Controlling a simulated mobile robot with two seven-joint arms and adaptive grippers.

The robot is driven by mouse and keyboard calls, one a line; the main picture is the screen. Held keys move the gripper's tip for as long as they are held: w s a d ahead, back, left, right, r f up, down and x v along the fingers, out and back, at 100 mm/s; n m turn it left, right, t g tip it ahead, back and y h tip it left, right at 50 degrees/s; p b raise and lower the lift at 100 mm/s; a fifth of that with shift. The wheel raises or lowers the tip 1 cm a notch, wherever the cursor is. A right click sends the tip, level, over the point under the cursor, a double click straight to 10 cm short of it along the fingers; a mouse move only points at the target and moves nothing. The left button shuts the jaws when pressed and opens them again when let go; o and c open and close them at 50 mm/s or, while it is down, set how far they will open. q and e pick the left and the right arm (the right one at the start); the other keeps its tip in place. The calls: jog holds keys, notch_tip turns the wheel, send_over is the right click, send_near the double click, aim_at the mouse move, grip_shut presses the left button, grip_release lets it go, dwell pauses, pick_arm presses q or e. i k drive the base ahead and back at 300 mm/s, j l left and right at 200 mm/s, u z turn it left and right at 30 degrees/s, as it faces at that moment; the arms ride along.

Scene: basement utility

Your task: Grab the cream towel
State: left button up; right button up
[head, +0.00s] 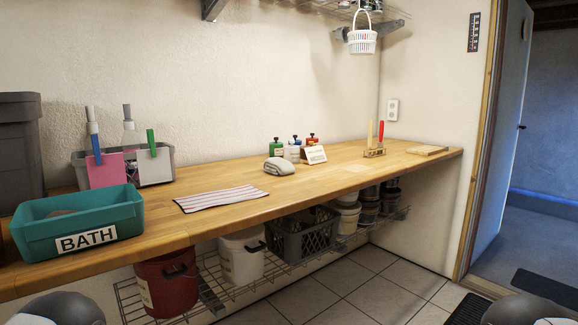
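A rolled or folded cloth (279,166) of greyish cream colour lies on the wooden counter, in front of small bottles. It is the closest match to the cream towel. A flat striped cloth (221,198), pale with red lines and a dark edge, lies nearer on the counter. Neither gripper is in view. Only rounded dark parts of my own arms show at the bottom left and bottom right corners.
A teal tub (78,219) labelled BATH stands at the counter's left front. A grey caddy (77,163) is behind it. Green, white and red bottles (276,147), a small sign (314,155) and a wooden rack (374,152) stand farther right. The counter's front middle is clear.

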aim_at(276, 165)
jog(key=i+l, duration=0.2)
jog(key=l, duration=0.15)
jog(key=i+l, duration=0.2)
jog(key=l, duration=0.2)
jog(key=i+l+u, duration=0.1)
jog(key=l, duration=0.25)
jog(key=i+l, duration=0.25)
jog(key=l, duration=0.15)
jog(key=i+l, duration=0.2)
jog(key=l, duration=0.2)
jog(key=i+l+u, duration=0.1)
jog(key=l, duration=0.25)
jog(key=i+l, duration=0.25)
jog(key=l, duration=0.15)
